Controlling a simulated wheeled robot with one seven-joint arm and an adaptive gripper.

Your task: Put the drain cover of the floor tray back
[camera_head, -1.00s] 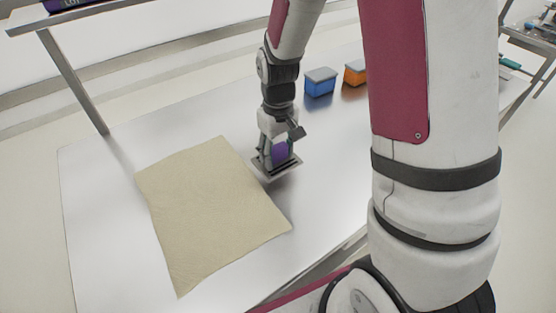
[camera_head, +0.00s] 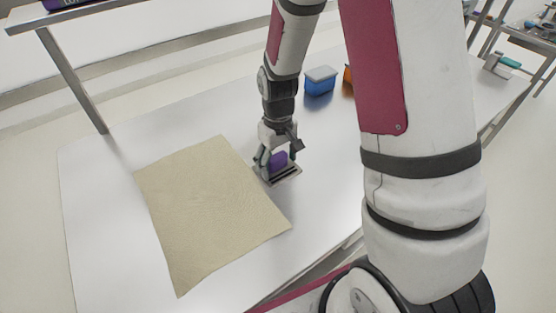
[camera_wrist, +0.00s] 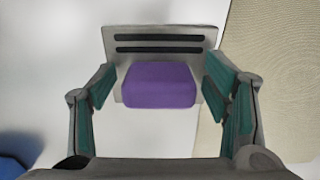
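The drain cover (camera_head: 288,176) is a grey plate with dark slots, lying on the pale table beside the beige sheet. In the wrist view the cover (camera_wrist: 160,32) shows two long slots. A purple block (camera_wrist: 158,86) sits at the cover; it also shows in the head view (camera_head: 278,159). I cannot tell whether the block is fixed to it. My gripper (camera_head: 275,160) is low over the cover, pointing down. In the wrist view my gripper (camera_wrist: 160,92) has its green-padded fingers spread on both sides of the block, with gaps. I cannot make out a floor tray.
The beige sheet (camera_head: 208,215) lies flat left of my gripper. A blue box (camera_head: 320,81) and a partly hidden orange box (camera_head: 348,75) stand behind to the right. The table (camera_head: 105,160) is clear around the sheet. A shelf (camera_head: 60,20) stands at the back left.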

